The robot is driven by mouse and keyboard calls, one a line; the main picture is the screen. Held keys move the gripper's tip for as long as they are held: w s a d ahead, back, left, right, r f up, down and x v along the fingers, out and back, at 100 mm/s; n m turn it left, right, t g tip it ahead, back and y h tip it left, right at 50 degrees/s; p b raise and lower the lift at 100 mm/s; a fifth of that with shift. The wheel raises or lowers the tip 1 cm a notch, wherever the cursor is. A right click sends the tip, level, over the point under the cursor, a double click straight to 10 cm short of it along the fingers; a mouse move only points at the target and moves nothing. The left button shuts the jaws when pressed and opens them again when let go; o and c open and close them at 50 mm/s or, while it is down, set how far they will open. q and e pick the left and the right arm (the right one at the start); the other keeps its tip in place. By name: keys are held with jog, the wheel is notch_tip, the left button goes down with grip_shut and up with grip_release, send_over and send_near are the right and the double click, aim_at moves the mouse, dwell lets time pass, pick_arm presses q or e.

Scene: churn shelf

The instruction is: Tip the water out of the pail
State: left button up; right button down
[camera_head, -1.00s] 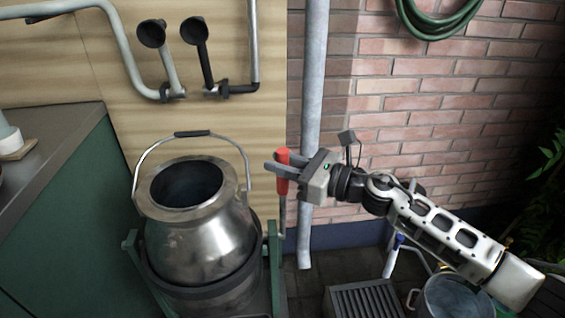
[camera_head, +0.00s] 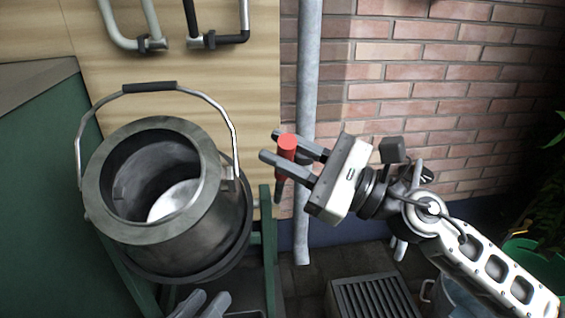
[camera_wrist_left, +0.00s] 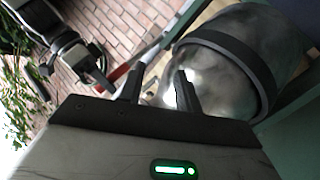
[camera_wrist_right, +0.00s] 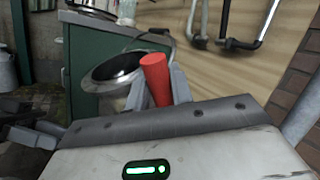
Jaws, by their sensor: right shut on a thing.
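The pail, a rounded metal can with a wide collar (camera_head: 110,225) and a raised bail handle, sits in a green stand (camera_head: 268,240). Its mouth faces me, with a pale patch inside that I cannot tell as water or bottom. My right gripper (camera_head: 270,145) is shut on a red grip (camera_head: 287,150) right of the pail; the grip also shows in the right wrist view (camera_wrist_right: 155,78). My left gripper (camera_wrist_left: 158,88) is open and empty, close to the pail's body (camera_wrist_left: 225,85); touching is unclear. Its fingertips show low in the head view (camera_head: 202,304).
A grey downpipe (camera_head: 308,100) runs down the wall behind the red grip. Pipes with valves (camera_head: 145,42) are on the wooden panel above the pail. A slatted dark box (camera_head: 372,300) stands on the floor at lower right. A green cabinet (camera_head: 40,180) stands at left.

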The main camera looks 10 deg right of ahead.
pick_arm(q)
jog(key=shift+w+a+r+m+t+h+b, duration=0.15)
jog(key=shift+w+r+m+t+b, duration=0.15)
jog(key=shift+r, duration=0.2)
jog(key=shift+w+d+r+m+t+h+b, duration=0.1)
jog(key=shift+w+r+t+h+b, duration=0.15)
jog(key=shift+r+t, duration=0.2)
jog(key=shift+w+a+r+m+t+h+b, duration=0.1)
jog(key=shift+w+r+m+t+b, duration=0.1)
jog(key=shift+r+t+b, duration=0.25)
